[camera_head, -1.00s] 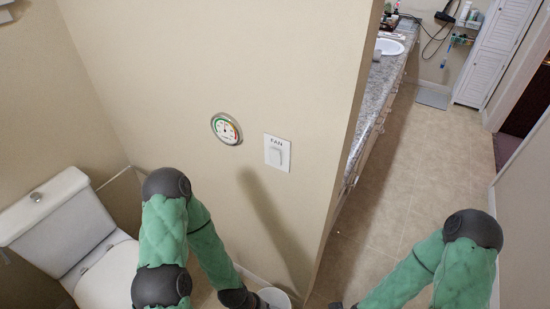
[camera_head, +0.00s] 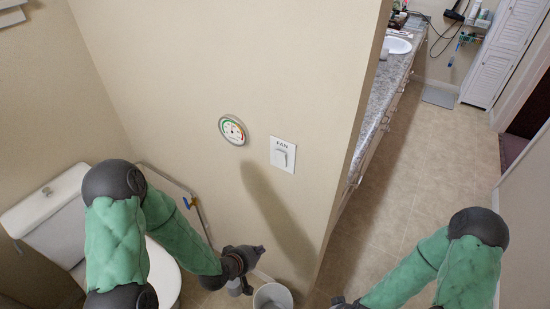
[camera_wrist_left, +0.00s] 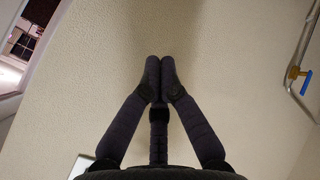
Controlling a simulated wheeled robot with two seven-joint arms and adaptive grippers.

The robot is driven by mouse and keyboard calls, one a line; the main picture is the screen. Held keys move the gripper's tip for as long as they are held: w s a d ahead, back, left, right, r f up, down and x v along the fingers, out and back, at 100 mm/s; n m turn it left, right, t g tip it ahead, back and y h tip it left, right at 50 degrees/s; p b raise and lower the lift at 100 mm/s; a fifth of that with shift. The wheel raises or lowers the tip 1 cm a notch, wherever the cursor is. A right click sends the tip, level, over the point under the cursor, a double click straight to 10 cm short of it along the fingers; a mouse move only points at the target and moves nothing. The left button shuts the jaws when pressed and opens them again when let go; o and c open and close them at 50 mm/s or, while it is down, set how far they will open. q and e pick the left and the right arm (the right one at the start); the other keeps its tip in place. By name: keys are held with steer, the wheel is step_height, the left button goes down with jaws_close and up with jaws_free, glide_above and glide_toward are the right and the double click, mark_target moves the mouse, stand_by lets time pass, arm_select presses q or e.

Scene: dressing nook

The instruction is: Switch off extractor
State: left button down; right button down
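The extractor switch is a white wall plate labelled FAN (camera_head: 283,155) with a small rocker, on the beige wall near its right corner. I cannot tell the rocker's position. My left gripper (camera_head: 260,249) is below and slightly left of the plate, apart from it. In the left wrist view its two dark fingers (camera_wrist_left: 160,72) meet at the tips with nothing between them, in front of bare wall. My right gripper (camera_head: 338,301) shows only partly at the bottom edge, so its fingers cannot be judged.
A round dial (camera_head: 232,130) hangs left of the switch. A white bin (camera_head: 272,296) stands below my left gripper. A toilet (camera_head: 50,212) is at left, with a blue-handled valve (camera_head: 187,203) beside it. The tiled floor (camera_head: 415,165) at right is open.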

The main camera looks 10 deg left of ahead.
mark_target(280, 155)
arm_select(q)
step_height(280, 155, up, 27)
steer(key=a+n+t+h+p, duration=0.2)
steer(key=n+t, duration=0.3)
steer(key=t, duration=0.4)
steer(key=shift+w+n+h+p, duration=0.3)
steer(key=shift+w+p, duration=0.1)
steer(key=shift+p, duration=0.35)
steer(key=shift+w+f, duration=0.1)
steer(key=x, duration=1.3)
steer(key=shift+w, duration=0.45)
